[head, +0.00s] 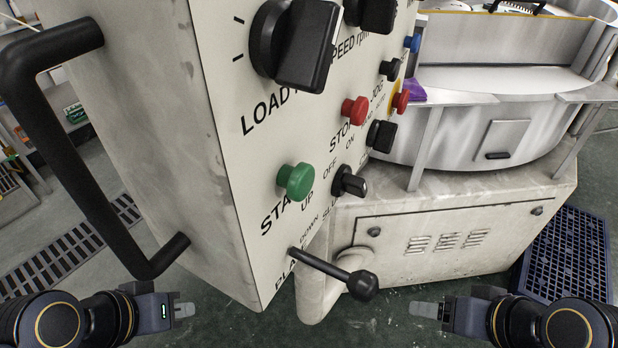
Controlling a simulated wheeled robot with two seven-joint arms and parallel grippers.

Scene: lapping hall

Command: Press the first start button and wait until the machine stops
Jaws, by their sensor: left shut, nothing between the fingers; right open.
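The green start button (296,181) sticks out of the lower left of the control panel face (240,150), beside a partly hidden label beginning "STA". A red stop button (355,110) is above and right of it. The lapping machine (480,120) with its round metal tub stands behind at right; I cannot tell if it is running. My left gripper (180,310) is shut and empty, low at left, below and apart from the panel. My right gripper (428,309) is open and empty at the lower right, in front of the machine's base and apart from it.
A black lever with a ball knob (362,284) juts out below the start button. A large black knob (295,45) and a small switch (348,181) are on the panel. A black handle (90,170) runs along its left side. A blue grate (565,255) lies at right.

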